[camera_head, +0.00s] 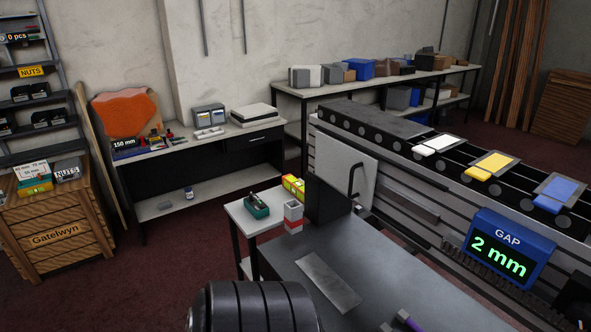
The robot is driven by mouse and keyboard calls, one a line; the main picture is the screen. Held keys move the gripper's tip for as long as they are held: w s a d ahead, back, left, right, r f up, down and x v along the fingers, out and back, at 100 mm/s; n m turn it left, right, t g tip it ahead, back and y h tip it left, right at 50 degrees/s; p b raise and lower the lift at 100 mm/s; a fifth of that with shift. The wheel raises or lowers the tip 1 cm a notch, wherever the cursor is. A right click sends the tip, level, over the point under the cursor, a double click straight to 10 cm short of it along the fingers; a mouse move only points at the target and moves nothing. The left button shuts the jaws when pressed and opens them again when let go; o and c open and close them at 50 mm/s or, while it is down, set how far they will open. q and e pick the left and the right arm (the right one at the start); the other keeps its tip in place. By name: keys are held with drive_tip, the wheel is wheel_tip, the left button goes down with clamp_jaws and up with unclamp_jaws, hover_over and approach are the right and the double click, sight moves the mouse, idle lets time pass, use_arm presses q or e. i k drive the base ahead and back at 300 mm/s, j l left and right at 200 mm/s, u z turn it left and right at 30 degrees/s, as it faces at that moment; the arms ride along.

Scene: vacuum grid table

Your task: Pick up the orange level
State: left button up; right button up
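I cannot pick out an orange level with certainty. A large orange sheet-like shape (125,112) leans at the back of the left workbench. Small red, yellow and dark items (157,140) lie in front of it, near a "150 mm" label; they are too small to tell apart. A yellow block with red and green marks (293,186) sits on the small white side table (238,209). Neither gripper can be made out. A dark ribbed cylinder (255,307) fills the bottom edge, and a dark part (575,298) shows at the right edge.
A green tray (256,207) and a red-and-white container (293,215) stand by the dark grey table (375,270), which holds a metal plate (328,282). A conveyor with white, yellow and blue pieces and a "GAP 2 mm" display (497,253) stands right. Red floor lies open at left.

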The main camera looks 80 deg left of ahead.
sight(294, 187)
drive_tip(key=k+u, duration=0.15)
drive_tip(key=u, duration=0.2)
drive_tip(key=k+u, duration=0.1)
drive_tip(key=u, duration=0.25)
drive_tip(key=k+j+u, duration=0.15)
drive_tip(key=u, duration=0.25)
